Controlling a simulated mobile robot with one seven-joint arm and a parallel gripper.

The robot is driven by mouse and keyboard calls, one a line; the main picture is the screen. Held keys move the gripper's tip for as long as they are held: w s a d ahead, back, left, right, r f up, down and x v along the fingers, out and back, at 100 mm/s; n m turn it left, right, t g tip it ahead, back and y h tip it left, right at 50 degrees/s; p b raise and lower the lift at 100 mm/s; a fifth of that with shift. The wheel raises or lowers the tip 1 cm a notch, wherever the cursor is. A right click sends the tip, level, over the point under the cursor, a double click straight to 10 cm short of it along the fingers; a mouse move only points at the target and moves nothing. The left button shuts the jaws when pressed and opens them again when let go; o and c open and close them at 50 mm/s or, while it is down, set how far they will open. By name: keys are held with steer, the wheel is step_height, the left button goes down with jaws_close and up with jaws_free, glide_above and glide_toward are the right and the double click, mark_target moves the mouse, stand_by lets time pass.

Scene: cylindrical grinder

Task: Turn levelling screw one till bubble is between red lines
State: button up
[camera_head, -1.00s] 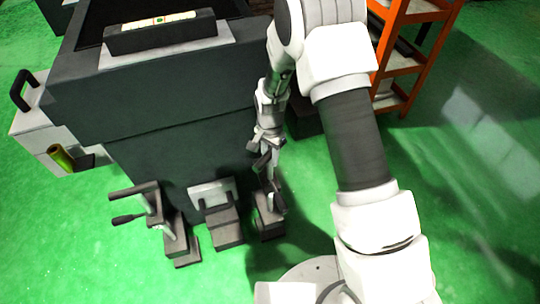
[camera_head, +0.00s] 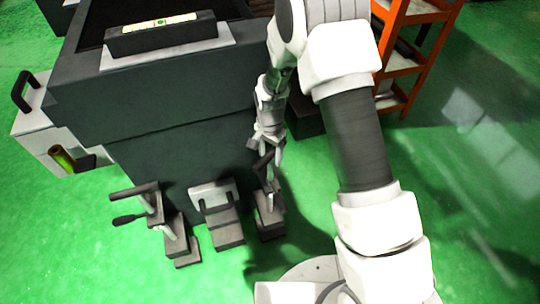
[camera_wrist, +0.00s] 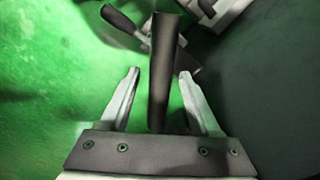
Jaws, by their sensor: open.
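A spirit level (camera_head: 159,22) lies in a dark holder on top of the machine. A small green patch shows near its middle, but the bubble and red lines are too small to read. Several floor-level units with dark handles stand at the machine's foot; I cannot tell which is screw one. My gripper (camera_head: 265,147) is open at the rightmost unit (camera_head: 270,222). In the wrist view, a dark handle bar (camera_wrist: 163,65) stands between the spread fingers of the gripper (camera_wrist: 160,75), with gaps on both sides.
The middle unit (camera_head: 219,215) and the left unit (camera_head: 165,215) with its side crank stand left of my gripper. The dark machine body (camera_head: 160,110) is close behind. An orange shelf (camera_head: 398,65) stands at the back right. Green floor is clear at the right.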

step_height(320, 180, up, 16)
steer(key=p, duration=0.4)
steer(key=shift+s+d+f+p, duration=0.1)
steer(key=shift+d+f+p, duration=0.1)
steer(key=shift+d+p, duration=0.1)
steer(key=c, duration=0.4)
steer(key=d+f+m+y, duration=0.1)
steer(key=s+d+f+m+g, duration=0.1)
steer(key=d, duration=0.1)
steer(key=s+d+f+m+g+y, duration=0.1)
steer(key=d, duration=0.1)
steer(key=shift+s+f+m+y+p, duration=0.1)
steer(key=shift+f+m+y+p, duration=0.2)
steer(key=shift+m+p, duration=0.1)
jaws_close()
steer(key=w+d+f+m+t+y+p, duration=0.1)
steer(key=d+f+m+t+y, duration=0.1)
steer(key=d+m+t+y, duration=0.3)
steer(key=w+d+f+m+t+y, duration=0.1)
steer(key=d+f+m+y, duration=0.1)
steer(key=d+m, duration=0.55)
steer(key=a+r+b+x, duration=0.1)
steer(key=b+x, duration=0.2)
steer(key=x, duration=0.9)
steer(key=shift+w+a+n, duration=0.25)
steer(key=shift+w+n, duration=0.1)
steer(key=shift+w, duration=0.05)
